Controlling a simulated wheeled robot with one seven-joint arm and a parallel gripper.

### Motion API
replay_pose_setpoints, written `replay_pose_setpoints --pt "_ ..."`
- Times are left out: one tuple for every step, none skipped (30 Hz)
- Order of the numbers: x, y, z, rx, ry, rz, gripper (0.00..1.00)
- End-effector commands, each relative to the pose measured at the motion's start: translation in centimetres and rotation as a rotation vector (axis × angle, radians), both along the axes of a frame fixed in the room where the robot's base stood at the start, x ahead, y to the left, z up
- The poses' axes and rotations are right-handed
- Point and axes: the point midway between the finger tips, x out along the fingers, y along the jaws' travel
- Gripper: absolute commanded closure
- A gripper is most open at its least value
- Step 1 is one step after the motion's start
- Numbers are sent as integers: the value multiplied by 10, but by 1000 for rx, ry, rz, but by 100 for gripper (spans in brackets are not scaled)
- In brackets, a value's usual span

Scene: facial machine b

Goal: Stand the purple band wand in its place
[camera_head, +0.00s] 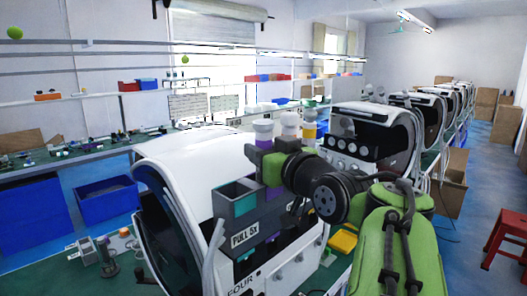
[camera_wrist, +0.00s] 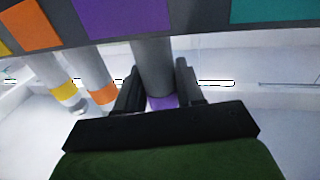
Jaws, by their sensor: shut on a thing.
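The purple band wand (camera_head: 264,133) is upright, with a pale top, above the purple-marked part of a grey holder (camera_head: 260,222) on the white machine. In the wrist view my gripper (camera_wrist: 158,70) is shut on the grey shaft of the purple band wand (camera_wrist: 152,52), one dark finger on each side. The purple band shows just past the fingers. The wand's far end goes behind the holder's edge (camera_wrist: 200,20), in line with the purple label (camera_wrist: 122,16); whether it is seated is hidden.
The orange band wand (camera_wrist: 103,95) and yellow band wand (camera_wrist: 63,92) stand beside it. A teal label (camera_wrist: 272,10) marks the other side, with an empty-looking grey compartment (camera_head: 238,190) there. More white machines (camera_head: 375,135) stand behind; a red stool (camera_head: 508,235) is at right.

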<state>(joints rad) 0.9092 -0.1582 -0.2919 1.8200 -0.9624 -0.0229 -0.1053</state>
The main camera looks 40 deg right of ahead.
Motion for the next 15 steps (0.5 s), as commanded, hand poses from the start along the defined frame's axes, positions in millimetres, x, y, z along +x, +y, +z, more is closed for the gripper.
replay_pose_setpoints --pt "0 0 0 -1 -1 0 93" --pt "0 0 -1 -1 -1 0 93" --pt "0 0 -1 -1 -1 0 93" --pt "0 0 -1 -1 -1 0 93" --pt "0 0 -1 -1 -1 0 93" --pt "0 0 -2 -1 -1 0 93" --pt "0 0 -2 -1 -1 0 93" --pt "0 0 -2 -1 -1 0 93" --pt "0 0 -3 -1 -1 0 93" --pt "0 0 -3 -1 -1 0 93" --pt "0 0 -3 -1 -1 0 93" --pt "0 0 -3 -1 -2 0 93" --pt "0 0 -3 -1 -1 0 93" --pt "0 0 -4 -1 -2 0 93" --pt "0 0 -4 -1 -2 0 93"
